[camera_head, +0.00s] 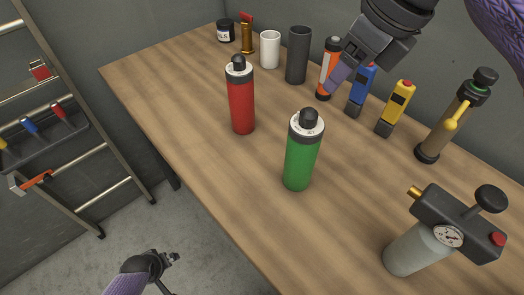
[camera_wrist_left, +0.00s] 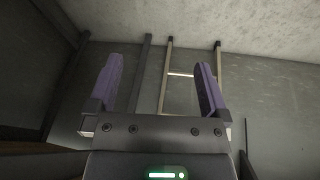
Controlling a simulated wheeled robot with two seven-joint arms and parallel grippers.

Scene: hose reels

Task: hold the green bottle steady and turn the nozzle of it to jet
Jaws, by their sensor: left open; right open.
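The green bottle (camera_head: 301,163) stands upright on the wooden table, with a white collar and a dark nozzle (camera_head: 309,118) on top. Printing on the collar is too small to read. My right gripper (camera_head: 338,78) is open, above and behind the green bottle at the top of the head view, in front of the back-row items and touching nothing visible. My left gripper (camera_wrist_left: 160,82) shows open and empty in the left wrist view, its purple fingers wide apart, facing a wall and ladder. In the head view my left arm is low, off the table's near edge.
A red bottle (camera_head: 241,100) stands left of the green one. A pump with a gauge (camera_head: 430,247) stands at the right front. A white cup (camera_head: 270,50), dark cup (camera_head: 298,55) and several coloured items line the back. A ladder (camera_head: 75,110) leans at left.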

